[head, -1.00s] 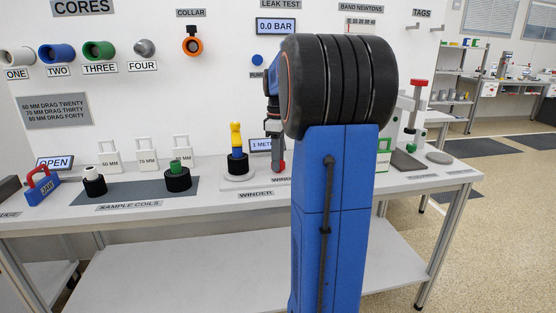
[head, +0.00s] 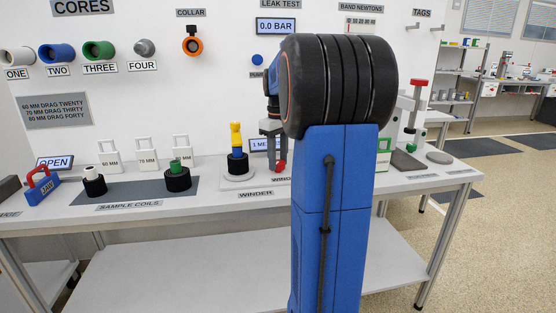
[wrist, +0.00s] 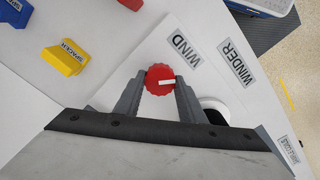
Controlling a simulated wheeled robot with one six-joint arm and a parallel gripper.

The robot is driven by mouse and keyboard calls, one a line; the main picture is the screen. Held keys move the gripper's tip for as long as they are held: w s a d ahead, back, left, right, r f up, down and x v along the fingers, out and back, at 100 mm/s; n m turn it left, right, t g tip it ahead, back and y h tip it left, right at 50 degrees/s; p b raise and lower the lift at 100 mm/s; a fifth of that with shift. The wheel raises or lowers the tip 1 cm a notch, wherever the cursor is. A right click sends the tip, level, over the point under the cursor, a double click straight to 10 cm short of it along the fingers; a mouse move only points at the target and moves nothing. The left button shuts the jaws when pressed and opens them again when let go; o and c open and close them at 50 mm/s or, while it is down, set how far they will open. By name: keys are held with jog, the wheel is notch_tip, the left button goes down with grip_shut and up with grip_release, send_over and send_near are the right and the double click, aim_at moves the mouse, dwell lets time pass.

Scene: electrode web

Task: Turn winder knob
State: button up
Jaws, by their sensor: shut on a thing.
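The winder knob (wrist: 158,76) is red with a scalloped edge and a white pointer mark, which points right in the wrist view. It stands beside the WIND label (wrist: 185,50). My gripper (wrist: 160,87) is shut on it, one finger on each side. In the head view the red knob (head: 281,167) shows low at the fingertips of my gripper (head: 275,157), partly hidden by my arm. The winder (head: 238,175), left of the knob, has a white round base carrying a black coil with a blue and yellow stack on top.
Sample coils (head: 94,186) stand on a grey mat to the left. A yellow spacer block (wrist: 66,57) and a blue block (wrist: 15,12) lie left in the wrist view. A red-handled press (head: 418,110) stands right of my arm.

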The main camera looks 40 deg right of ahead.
aim_at(278, 162)
jog(key=m, duration=1.3)
dwell(0.5)
jog(key=o, duration=1)
jog(key=shift+o, duration=0.2)
notch_tip(278, 162, up, 18)
jog(key=shift+f, duration=0.25)
